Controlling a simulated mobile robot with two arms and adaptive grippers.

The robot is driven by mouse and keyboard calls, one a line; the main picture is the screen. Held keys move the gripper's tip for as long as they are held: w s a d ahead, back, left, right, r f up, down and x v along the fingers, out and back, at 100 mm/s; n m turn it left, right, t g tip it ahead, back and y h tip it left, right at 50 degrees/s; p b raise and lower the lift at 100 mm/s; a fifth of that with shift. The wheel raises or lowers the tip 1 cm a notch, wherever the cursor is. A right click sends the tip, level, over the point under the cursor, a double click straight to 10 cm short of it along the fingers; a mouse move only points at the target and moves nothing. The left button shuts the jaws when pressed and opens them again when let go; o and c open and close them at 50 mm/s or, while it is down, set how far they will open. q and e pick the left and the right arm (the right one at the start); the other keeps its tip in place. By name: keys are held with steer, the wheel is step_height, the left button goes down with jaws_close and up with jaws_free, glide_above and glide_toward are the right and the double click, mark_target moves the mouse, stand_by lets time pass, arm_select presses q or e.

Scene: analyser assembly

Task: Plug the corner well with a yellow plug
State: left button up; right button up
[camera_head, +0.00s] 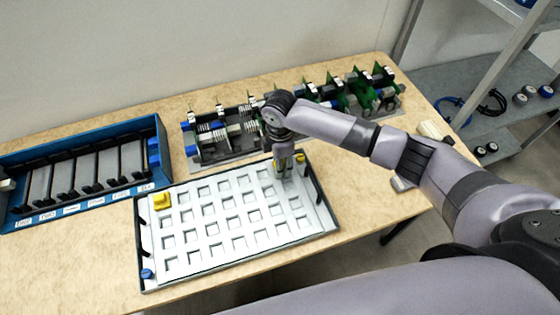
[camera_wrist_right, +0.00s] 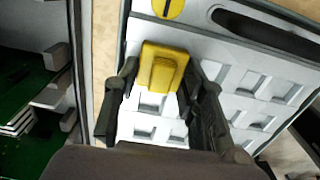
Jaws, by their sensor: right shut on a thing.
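The white tray (camera_head: 225,250) with rows of square wells lies on the table in a dark frame. My right gripper (camera_head: 284,163) points down over the tray's far right corner. In the right wrist view its fingers (camera_wrist_right: 160,100) are shut on another yellow plug (camera_wrist_right: 163,68). This plug is over the corner area, close to a round yellow knob (camera_wrist_right: 168,8). Whether its bottom is in a well or above one is hidden. My left gripper does not show.
A blue rack (camera_head: 85,205) with dark slots stands left of the tray. Assemblies with green boards (camera_head: 358,92) stand along the back. A blue knob (camera_head: 147,274) is at the tray's near left corner. Bare table (camera_head: 375,205) lies to the right.

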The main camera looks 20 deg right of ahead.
steer(key=o, duration=1.3)
steer(key=shift+o, duration=0.5)
steer(key=shift+r+p, duration=0.25)
steer(key=shift+p, duration=0.25)
steer(key=shift+r+p, duration=1.75)
steer(key=shift+p, duration=0.3)
steer(key=shift+r, duration=0.1)
step_height(320, 180, up, 7)
steer(key=p, duration=0.7)
stand_by(0.4)
stand_by(0.5)
